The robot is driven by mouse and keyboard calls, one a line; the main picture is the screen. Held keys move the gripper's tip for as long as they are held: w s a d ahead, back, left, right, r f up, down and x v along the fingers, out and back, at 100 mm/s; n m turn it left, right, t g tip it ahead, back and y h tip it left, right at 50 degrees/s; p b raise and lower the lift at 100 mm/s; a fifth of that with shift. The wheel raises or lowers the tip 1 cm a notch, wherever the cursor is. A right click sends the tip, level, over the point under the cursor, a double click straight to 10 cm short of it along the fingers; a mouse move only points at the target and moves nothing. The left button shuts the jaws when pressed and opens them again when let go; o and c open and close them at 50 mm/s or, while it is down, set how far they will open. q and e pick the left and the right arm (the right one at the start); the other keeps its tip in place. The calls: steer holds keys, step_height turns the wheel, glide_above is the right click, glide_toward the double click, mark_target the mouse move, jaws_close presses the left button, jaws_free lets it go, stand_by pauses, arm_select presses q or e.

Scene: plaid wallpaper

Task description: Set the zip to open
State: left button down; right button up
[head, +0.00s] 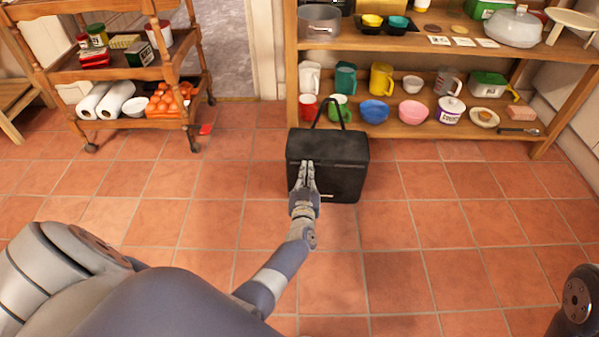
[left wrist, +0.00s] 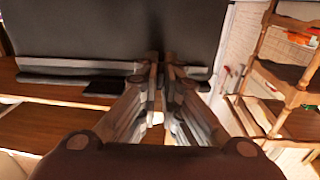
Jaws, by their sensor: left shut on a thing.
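A black bag (head: 345,152) with an upright loop handle stands on the tiled floor in front of the shelf. In the left wrist view the dark bag (left wrist: 90,28) fills the top, and a pale zip line (left wrist: 75,71) runs across it. My left gripper (head: 309,166) is against the bag's near side, left of its middle. Its fingers (left wrist: 161,62) are close together and shut on the zip; the fingertips hide the gripped part. I cannot tell how far the zip is open. My right gripper is out of view.
A wooden shelf (head: 420,131) with mugs, bowls and pots stands close behind the bag. A wooden trolley (head: 118,70) with food and paper rolls stands at the back left. The tiled floor (head: 440,230) to the right and in front is clear.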

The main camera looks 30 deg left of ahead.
arm_select(q)
steer(key=c, duration=1.8)
jaws_free()
steer(key=a, duration=0.1)
steer(key=s+a, duration=0.2)
steer(key=a, duration=0.1)
steer(key=r+p+v, duration=0.1)
steer(key=p+v, duration=0.4)
steer(key=v, duration=0.6)
steer(key=shift+s+d+r+m+t+h+p, duration=0.4)
steer(key=shift+d+r+t, duration=1.15)
steer(key=shift+r, duration=3.55)
steer(key=shift+d+r+m+t+h+p, duration=0.15)
steer(key=shift+d+r+t+h+p, duration=0.95)
steer(key=shift+r, duration=4.05)
steer(key=shift+s+d+r+m+t+p, duration=0.2)
steer(key=shift+d+r+t, duration=1.75)
steer(key=shift+r, duration=3.15)
